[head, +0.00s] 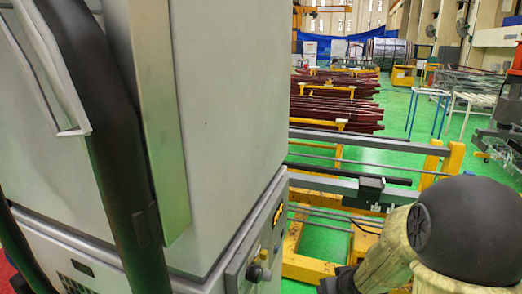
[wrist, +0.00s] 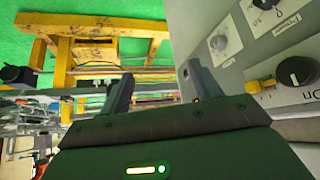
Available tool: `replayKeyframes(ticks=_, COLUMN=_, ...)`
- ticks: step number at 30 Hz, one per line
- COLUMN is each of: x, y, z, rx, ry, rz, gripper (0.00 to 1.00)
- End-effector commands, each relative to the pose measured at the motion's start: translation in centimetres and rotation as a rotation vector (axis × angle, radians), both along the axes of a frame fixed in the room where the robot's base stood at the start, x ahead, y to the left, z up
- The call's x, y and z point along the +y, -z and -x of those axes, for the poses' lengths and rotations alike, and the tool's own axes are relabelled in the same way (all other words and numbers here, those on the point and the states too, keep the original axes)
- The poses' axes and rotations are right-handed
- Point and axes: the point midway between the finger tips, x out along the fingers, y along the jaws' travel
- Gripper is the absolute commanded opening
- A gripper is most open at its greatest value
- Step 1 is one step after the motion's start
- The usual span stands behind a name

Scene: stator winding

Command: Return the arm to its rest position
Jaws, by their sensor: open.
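My gripper (wrist: 159,95) shows in the wrist view with its two dark fingers spread apart and nothing between them. The right finger is close to the grey panel of a control cabinet (wrist: 231,65); I cannot tell whether they touch. In the head view my arm shows at the lower right, with a black rounded joint and beige links. The gripper itself is not clearly visible there.
The tall grey cabinet (head: 232,110) fills the left of the head view, with a thick black hose (head: 110,140). Behind it stand yellow-and-grey frames (head: 440,165) and stacks of dark red bars (head: 335,110).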

Motion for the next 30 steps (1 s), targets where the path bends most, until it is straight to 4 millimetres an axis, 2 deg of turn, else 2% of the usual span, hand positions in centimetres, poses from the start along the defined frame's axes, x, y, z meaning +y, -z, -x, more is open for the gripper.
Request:
replayKeyframes(ticks=4, x=0.9, y=-0.9, z=5.2, rx=0.151, ry=0.062, rz=0.059, gripper=0.63)
replayKeyframes(ticks=9, x=3.0, y=-1.3, z=11.4, rx=0.332, ry=0.089, rz=0.039, gripper=0.63)
replayKeyframes(ticks=12, x=3.9, y=-1.4, z=13.4, rx=0.391, ry=0.086, rz=0.016, gripper=0.63)
replayKeyframes(ticks=15, x=4.2, y=-1.4, z=14.1, rx=0.414, ry=0.086, rz=0.008, gripper=0.63)
replayKeyframes(ticks=30, x=4.2, y=-1.4, z=14.0, rx=0.412, ry=0.088, rz=0.008, gripper=0.63)
